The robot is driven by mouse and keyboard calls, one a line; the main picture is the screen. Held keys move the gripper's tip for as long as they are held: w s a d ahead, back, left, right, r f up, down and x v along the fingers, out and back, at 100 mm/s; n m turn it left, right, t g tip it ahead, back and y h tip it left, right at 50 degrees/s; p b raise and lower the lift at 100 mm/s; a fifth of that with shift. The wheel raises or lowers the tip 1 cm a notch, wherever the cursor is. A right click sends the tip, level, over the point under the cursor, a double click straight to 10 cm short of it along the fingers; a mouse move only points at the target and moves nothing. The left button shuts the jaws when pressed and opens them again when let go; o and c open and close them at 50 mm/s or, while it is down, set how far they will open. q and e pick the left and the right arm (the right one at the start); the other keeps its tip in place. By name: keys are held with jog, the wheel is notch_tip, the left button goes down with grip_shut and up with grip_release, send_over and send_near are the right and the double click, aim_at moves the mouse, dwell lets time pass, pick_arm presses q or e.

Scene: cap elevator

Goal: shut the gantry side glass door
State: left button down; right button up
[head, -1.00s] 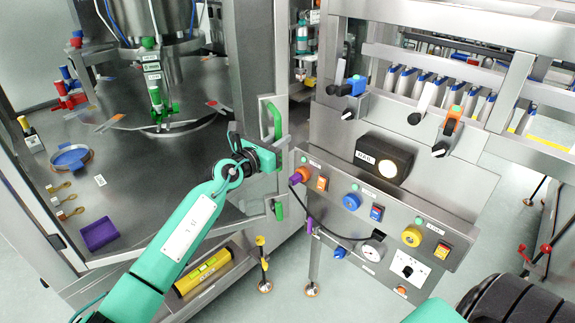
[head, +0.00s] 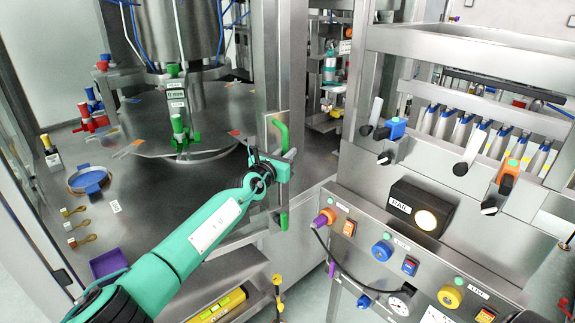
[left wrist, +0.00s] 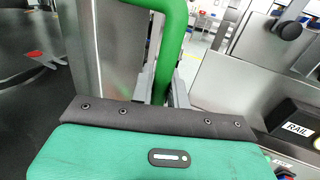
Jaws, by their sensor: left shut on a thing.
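The gantry side glass door has a steel edge frame (head: 291,75) with a green vertical handle (head: 282,134) on it. A gap shows between this frame and the steel cabinet to its right, with machine parts visible inside. My left gripper (head: 284,168) is shut on the handle, around its middle. In the left wrist view the green handle (left wrist: 173,40) runs down between the two grey fingers (left wrist: 163,90). The glass itself is hard to make out. My right gripper is not in view.
To the right stands the control panel with a box marked RAIL (head: 420,209) and coloured knobs, such as a blue one (head: 382,251). Left of my arm, a round steel table (head: 150,150) carries green fittings.

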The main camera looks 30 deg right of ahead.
aim_at(280, 142)
pick_arm(q)
jog(key=w+b, duration=0.1)
jog(key=w+f+b, duration=0.1)
jog(key=shift+w+d+f+t+y+b, duration=0.1)
jog(key=shift+w+t+y+b, duration=0.2)
jog(key=shift+w, duration=0.1)
jog(key=shift+w+r+n+t+b, duration=0.15)
jog(key=shift+w+r+n+b, duration=0.1)
jog(key=shift+w, duration=0.25)
jog(key=shift+w+r+n+t+b, duration=0.15)
jog(key=shift+w+r+b, duration=0.1)
jog(key=shift+w, duration=0.2)
jog(key=shift+w+r, duration=0.1)
jog(key=shift+r, duration=0.05)
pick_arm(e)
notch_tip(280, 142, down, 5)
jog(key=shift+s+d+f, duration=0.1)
pick_arm(q)
jog(key=shift+r, duration=0.1)
jog(key=c, duration=1.4)
grip_release()
jog(key=shift+r, duration=0.1)
jog(key=shift+a, duration=0.2)
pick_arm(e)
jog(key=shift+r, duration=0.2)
